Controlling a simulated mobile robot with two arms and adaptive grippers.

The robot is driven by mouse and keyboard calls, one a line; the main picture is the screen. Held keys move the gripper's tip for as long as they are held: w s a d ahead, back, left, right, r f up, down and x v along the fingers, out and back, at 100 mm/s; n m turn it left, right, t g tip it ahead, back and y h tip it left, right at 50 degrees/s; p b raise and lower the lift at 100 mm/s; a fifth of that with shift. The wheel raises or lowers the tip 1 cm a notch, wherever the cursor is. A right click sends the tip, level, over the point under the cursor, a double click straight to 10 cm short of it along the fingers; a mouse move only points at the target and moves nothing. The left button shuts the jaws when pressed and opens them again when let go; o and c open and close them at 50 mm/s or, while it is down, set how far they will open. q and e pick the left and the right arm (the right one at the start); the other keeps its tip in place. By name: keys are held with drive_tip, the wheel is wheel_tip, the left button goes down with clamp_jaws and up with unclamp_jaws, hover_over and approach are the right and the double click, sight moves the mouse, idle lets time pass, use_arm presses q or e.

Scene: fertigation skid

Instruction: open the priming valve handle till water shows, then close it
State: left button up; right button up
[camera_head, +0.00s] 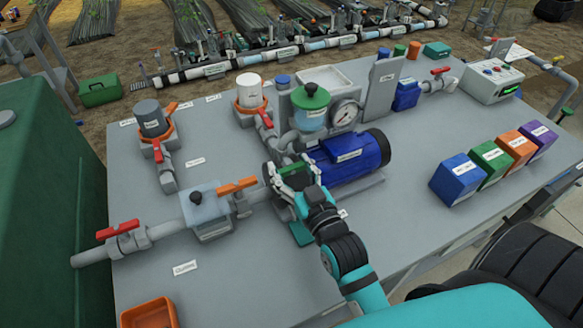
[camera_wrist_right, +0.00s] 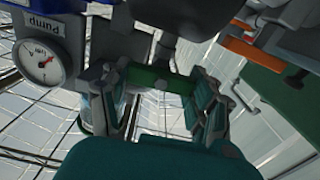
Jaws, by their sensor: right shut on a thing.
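The green valve handle (camera_head: 294,169) is on the pump fitting, left of the blue pump motor (camera_head: 352,155). My right gripper (camera_head: 298,178) is shut on this handle. In the right wrist view, the green handle (camera_wrist_right: 150,79) crosses between the two fingers of my right gripper (camera_wrist_right: 158,92). A clear vessel with a green cap (camera_head: 310,97) stands behind the pump and has a bluish tint. I cannot tell whether water is running from the valve. My left gripper is not in view.
A pressure gauge (camera_head: 345,113) stands behind the motor. Orange (camera_head: 237,186) and red (camera_head: 118,229) handles are on the pipe at left. Several coloured boxes (camera_head: 459,179) stand at right. An orange bin (camera_head: 149,312) is at front left. The front of the bench is largely clear.

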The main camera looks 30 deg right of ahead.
drive_tip(key=shift+r+m+p, duration=0.15)
drive_tip(key=shift+m+p, duration=0.15)
drive_tip(key=shift+p, duration=0.35)
drive_tip(key=o, duration=1.2)
drive_tip(key=s, duration=1.2)
drive_tip(key=shift+a, duration=0.3)
